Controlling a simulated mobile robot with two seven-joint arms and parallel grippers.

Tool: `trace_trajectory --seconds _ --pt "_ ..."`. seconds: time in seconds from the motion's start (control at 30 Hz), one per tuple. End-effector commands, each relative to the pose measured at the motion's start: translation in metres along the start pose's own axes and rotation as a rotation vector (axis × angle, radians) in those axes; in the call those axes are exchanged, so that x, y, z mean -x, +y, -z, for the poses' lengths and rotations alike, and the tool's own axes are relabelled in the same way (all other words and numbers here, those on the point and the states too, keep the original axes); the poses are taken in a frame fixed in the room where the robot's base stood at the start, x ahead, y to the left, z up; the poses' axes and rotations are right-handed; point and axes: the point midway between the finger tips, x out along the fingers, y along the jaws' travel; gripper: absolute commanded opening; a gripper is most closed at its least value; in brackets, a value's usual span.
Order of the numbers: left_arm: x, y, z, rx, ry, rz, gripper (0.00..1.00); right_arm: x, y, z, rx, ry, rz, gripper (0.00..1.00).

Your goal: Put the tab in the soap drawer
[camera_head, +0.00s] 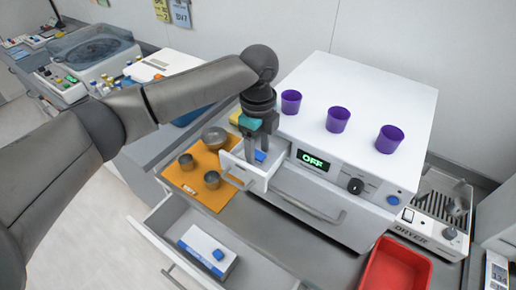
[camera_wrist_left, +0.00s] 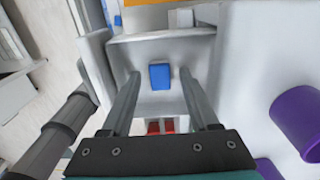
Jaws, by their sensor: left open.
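A blue tab (camera_head: 261,156) lies inside the small white soap drawer (camera_head: 250,177), which is pulled out at the left of the white machine's front. My left gripper (camera_head: 258,148) is over this drawer, pointing down, with its fingers apart. In the left wrist view the blue tab (camera_wrist_left: 160,76) sits on the drawer floor between the two open fingertips, with visible space on both sides. Another blue tab (camera_head: 218,254) is on a white and blue box (camera_head: 205,249) in the open lower drawer. My right gripper is in neither view.
The white machine (camera_head: 350,95) shows OFF and bears three purple cups (camera_head: 337,119). An orange mat (camera_head: 217,192) with metal bowls and cups is left of the soap drawer. A red bin (camera_head: 395,270) and a dryer (camera_head: 437,212) are at the right.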

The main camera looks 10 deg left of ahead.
Motion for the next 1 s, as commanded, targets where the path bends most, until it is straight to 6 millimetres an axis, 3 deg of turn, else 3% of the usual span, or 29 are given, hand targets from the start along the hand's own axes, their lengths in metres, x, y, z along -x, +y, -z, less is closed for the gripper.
trace_trajectory --seconds 0.17,0.5,0.7,1.0 --pt "0.013 -0.001 0.000 -0.001 0.000 0.003 0.61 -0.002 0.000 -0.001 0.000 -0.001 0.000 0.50" --pt "0.084 -0.001 0.000 0.000 0.000 0.005 0.61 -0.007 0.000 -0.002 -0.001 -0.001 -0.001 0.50" --pt "0.114 -0.001 0.000 0.001 0.001 0.002 0.61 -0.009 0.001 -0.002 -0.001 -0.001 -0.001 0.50" --pt "0.123 0.000 0.000 0.001 0.001 0.000 0.61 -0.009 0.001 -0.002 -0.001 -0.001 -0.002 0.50"
